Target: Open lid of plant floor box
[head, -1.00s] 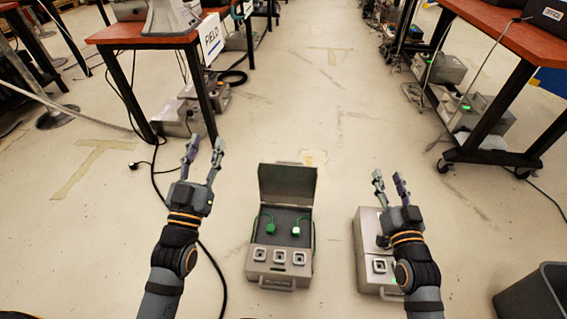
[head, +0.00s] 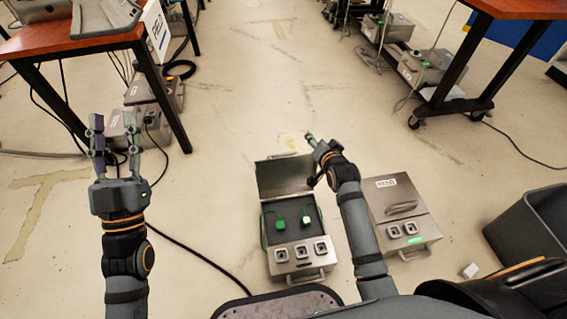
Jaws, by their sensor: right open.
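Two silver floor boxes stand ahead of me; I cannot tell which is the plant one. The left box (head: 300,262) has its lid (head: 284,175) standing open, with two green plugs inside and sockets along its front. The right box (head: 405,212) is shut, with a handle on its lid, a label too small to read and a green light in front. My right gripper (head: 311,160) is open and empty beside the open lid's right edge; contact is unclear. My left gripper (head: 115,120) is open and empty over the floor at left, away from both boxes.
A dark bin (head: 530,235) stands right of the shut box, with a small white cube (head: 469,270) on the floor before it. Tables stand at the left (head: 80,38) and upper right (head: 520,8). A black cable crosses the floor at left. The middle aisle is clear.

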